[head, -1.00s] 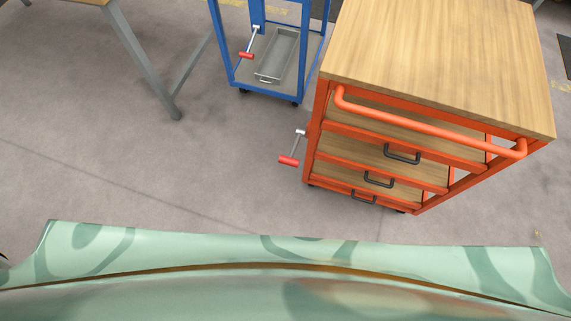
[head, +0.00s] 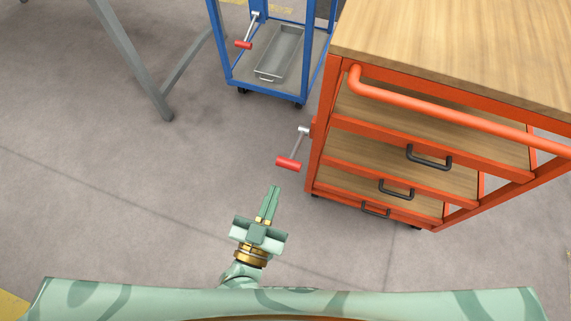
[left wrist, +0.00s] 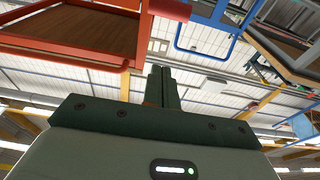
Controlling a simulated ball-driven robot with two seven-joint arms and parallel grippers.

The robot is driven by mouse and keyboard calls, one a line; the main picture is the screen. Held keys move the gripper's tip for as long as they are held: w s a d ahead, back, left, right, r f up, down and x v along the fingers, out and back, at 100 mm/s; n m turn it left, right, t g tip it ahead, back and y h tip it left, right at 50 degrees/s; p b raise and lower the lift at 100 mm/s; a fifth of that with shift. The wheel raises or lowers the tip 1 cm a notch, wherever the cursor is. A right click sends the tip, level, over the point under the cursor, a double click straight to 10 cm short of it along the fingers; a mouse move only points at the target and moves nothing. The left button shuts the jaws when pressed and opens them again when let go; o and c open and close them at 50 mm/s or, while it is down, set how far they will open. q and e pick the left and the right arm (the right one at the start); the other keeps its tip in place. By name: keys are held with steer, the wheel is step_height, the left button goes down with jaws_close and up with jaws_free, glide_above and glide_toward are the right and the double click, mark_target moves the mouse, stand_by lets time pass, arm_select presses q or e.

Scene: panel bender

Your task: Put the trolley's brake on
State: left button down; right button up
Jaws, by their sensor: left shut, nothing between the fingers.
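The orange trolley (head: 322,150) with a wooden top stands at the right in the head view. Its brake lever is a grey rod with a red grip (head: 288,163), sticking out from the left side of the frame. My left gripper (head: 273,190) is shut and empty, a little below and left of the red grip in the picture, apart from it. My right gripper is out of view.
A blue trolley (head: 232,70) with its own red-gripped lever (head: 243,44) and a grey metal tray (head: 279,52) stands behind. A grey table leg (head: 140,75) is at upper left. The floor (head: 110,190) at left is clear.

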arm_select(q)
steer(key=r+b, duration=0.1)
steer(key=b, duration=0.2)
glide_above(286, 167)
steer(key=shift+s+f+b, duration=0.2)
steer(key=shift+f+b, duration=0.55)
steer(key=shift+f, duration=0.45)
steer(key=shift+s+f+b, duration=0.1)
steer(key=shift+f+b, duration=0.3)
steer(key=shift+f, duration=0.15)
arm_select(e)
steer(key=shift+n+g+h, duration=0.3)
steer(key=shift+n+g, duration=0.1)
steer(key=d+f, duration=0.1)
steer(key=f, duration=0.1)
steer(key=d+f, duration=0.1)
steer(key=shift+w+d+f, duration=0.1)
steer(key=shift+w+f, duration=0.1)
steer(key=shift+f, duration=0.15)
